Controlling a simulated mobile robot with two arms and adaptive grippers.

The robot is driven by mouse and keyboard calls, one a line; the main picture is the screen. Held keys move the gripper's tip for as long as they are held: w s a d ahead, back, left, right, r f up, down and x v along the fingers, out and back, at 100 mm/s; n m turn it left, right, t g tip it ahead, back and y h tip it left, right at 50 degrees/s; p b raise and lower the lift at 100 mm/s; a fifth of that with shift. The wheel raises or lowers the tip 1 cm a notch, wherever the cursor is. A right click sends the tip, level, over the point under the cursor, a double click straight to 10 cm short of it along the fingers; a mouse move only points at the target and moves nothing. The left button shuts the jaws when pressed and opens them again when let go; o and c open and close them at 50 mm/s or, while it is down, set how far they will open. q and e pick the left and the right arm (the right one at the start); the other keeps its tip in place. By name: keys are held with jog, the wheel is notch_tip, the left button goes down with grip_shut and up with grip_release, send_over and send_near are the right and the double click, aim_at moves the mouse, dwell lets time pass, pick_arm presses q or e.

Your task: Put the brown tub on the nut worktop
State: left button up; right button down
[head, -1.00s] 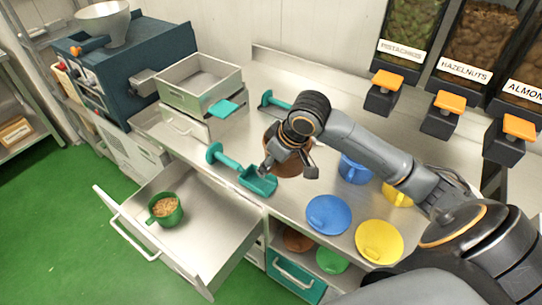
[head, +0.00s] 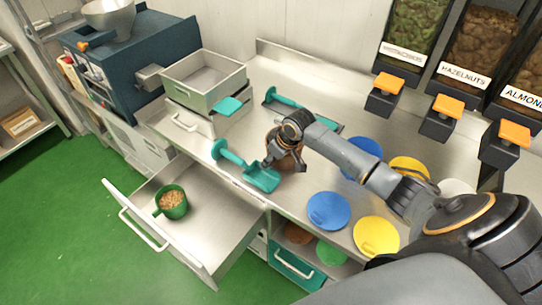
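The brown tub (head: 292,158) is on the steel worktop (head: 262,100), largely hidden behind my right gripper. My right gripper (head: 285,166) is right over the tub in the head view, with its fingers spread apart and brown showing between them. Whether the fingers touch the tub cannot be seen. My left gripper is not in view.
Teal scoops (head: 262,178) lie left of and behind the tub. Blue (head: 328,211) and yellow (head: 377,236) lids lie at the right front. An open drawer (head: 215,225) holds a green mug (head: 172,203) of nuts. Nut dispensers (head: 448,104) stand at the back right.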

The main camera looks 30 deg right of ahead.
jog(key=shift+f, duration=0.15)
jog(key=c, duration=0.7)
grip_release()
jog(key=shift+f, duration=0.1)
jog(key=shift+r, duration=0.25)
jog(key=b+v, duration=0.2)
jog(key=v, duration=1)
